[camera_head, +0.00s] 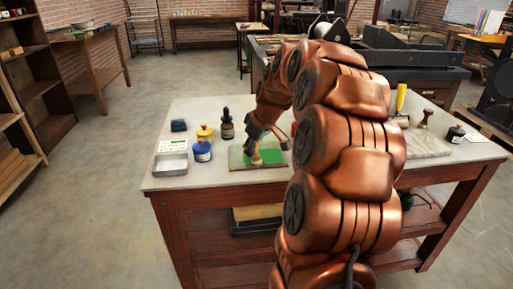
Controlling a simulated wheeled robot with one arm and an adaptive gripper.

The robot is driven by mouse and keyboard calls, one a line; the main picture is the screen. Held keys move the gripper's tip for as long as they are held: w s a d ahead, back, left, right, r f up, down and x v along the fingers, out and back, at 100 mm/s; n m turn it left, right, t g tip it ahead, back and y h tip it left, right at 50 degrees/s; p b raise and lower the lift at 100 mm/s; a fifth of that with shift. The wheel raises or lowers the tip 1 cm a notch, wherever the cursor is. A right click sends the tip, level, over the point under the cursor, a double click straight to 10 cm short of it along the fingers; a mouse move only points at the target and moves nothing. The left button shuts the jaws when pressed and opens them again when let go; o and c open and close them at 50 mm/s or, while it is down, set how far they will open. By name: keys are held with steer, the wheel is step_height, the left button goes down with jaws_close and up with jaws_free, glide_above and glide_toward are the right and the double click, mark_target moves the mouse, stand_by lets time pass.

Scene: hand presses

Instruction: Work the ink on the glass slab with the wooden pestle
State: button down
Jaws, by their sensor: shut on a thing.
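The glass slab (236,160) lies near the front edge of the table, with a patch of green ink (271,157) on it. My gripper (254,150) points down over the slab and is shut on the wooden pestle (256,159). The pestle's pale lower end shows below the fingers, at the ink patch. I cannot tell whether it touches the glass. My copper-coloured arm hides part of the table to the right of the slab.
Left of the slab stand a blue jar (202,152), a yellow jar (205,133), a dark bottle (227,126) and a metal tray (170,164). Right of my arm are a wooden-handled tool (426,117), a pale stone slab (430,146) and a dark jar (456,135).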

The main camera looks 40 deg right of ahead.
steer(key=shift+w+a+r, duration=0.15)
steer(key=shift+r, duration=0.05)
step_height(320, 180, up, 8)
steer(key=p, duration=0.2)
steer(key=shift+f, duration=0.15)
stand_by(0.5)
